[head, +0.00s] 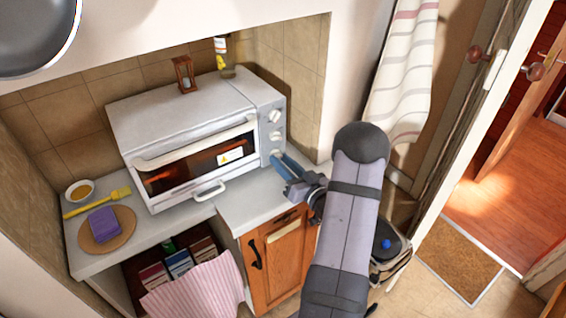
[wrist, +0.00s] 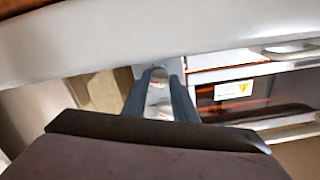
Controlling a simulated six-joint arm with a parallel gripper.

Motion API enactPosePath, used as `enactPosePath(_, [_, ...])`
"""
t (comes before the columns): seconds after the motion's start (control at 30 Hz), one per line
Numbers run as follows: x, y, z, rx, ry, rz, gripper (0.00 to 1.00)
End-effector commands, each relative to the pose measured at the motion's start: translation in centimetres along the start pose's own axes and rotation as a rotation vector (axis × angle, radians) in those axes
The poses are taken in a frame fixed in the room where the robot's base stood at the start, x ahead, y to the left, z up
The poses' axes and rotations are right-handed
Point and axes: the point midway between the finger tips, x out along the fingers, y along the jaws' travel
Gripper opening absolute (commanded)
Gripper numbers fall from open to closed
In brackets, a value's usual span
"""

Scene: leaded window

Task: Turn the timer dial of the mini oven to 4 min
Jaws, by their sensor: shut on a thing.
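The mini oven (head: 190,110) is white and stands on the counter, with its door closed and an orange glow behind the glass. Its control panel on the right has a column of dials: a top dial (head: 274,115), a middle dial (head: 275,136) and a lowest one partly hidden by my fingers. My gripper (head: 279,160) reaches in from the right and is shut on the lowest dial. In the wrist view, pale dials show between and beyond the two fingers (wrist: 160,100). The dial markings and pointer are too small to read.
A sand timer (head: 184,74) and a small bottle (head: 222,55) stand on and behind the oven. A striped towel (head: 403,75) hangs at right.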

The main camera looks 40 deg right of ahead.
Motion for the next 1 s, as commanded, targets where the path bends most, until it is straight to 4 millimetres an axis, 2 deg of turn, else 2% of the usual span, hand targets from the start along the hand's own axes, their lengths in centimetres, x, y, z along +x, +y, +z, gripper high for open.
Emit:
enactPosePath(0.27, [0.0,0.0,-0.1,-0.002,0.002,-0.001,0.03])
enactPosePath(0.3, [0.0,0.0,-0.1,-0.002,0.003,-0.001,0.35])
enactPosePath(0.33, [0.0,0.0,-0.1,-0.002,0.003,-0.001,0.42])
enactPosePath(0.37, [0.0,0.0,-0.1,-0.002,0.002,-0.001,0.44])
enactPosePath(0.73, [-0.3,0.1,0.0,-0.002,0.002,0.001,0.44])
enactPosePath(1.0, [-3.4,0.3,0.1,-0.001,0.003,0.005,0.44])
